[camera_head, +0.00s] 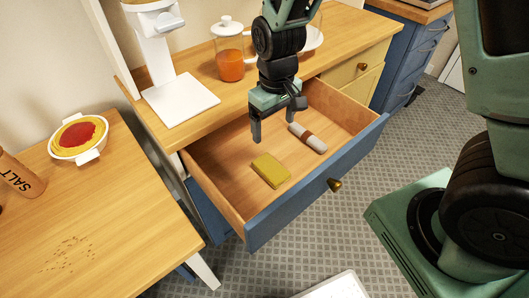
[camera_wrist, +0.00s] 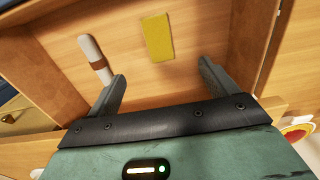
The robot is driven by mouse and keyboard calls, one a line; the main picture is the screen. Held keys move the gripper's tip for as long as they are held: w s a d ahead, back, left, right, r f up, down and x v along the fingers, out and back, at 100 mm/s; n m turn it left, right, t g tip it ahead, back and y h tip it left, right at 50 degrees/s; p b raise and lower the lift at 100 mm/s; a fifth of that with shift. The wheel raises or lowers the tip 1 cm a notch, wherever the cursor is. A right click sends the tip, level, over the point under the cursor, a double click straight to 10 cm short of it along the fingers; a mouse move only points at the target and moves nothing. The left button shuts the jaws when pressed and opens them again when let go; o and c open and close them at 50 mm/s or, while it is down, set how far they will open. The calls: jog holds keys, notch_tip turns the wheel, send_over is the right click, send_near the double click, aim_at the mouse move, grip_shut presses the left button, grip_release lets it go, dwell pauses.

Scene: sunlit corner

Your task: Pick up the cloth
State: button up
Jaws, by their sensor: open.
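A yellow flat rectangle (camera_head: 270,170), a folded cloth or a sponge, lies on the floor of the open drawer (camera_head: 222,184). Beside it, towards the back right, lies a pale roll with a brown band (camera_head: 308,138), possibly a rolled cloth. I cannot tell for sure which is the cloth. My gripper (camera_head: 274,124) is open and empty, pointing down over the drawer, above and behind the yellow piece. In the wrist view, the yellow piece (camera_wrist: 158,37) shows beyond the gap between my open fingers (camera_wrist: 163,76); the roll (camera_wrist: 92,55) is left of it.
The drawer's blue front (camera_head: 318,184) and side walls surround both items. The counter (camera_head: 190,122) above holds a white-based appliance (camera_head: 180,100) and a jar of orange contents (camera_head: 229,62). A wooden table (camera_head: 95,215) with a bowl (camera_head: 80,138) stands at left.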

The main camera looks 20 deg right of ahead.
jog(key=w+f, duration=0.1)
jog(key=f, duration=0.1)
send_over(271, 167)
jog(key=f, duration=1)
jog(key=shift+d+f, duration=0.1)
jog(key=shift+d, duration=0.15)
jog(key=shift+a+f, duration=0.15)
jog(key=shift+f, duration=1.3)
jog(key=shift+a+f, duration=0.1)
jog(key=shift+f, duration=1.3)
jog(key=c, duration=1.1)
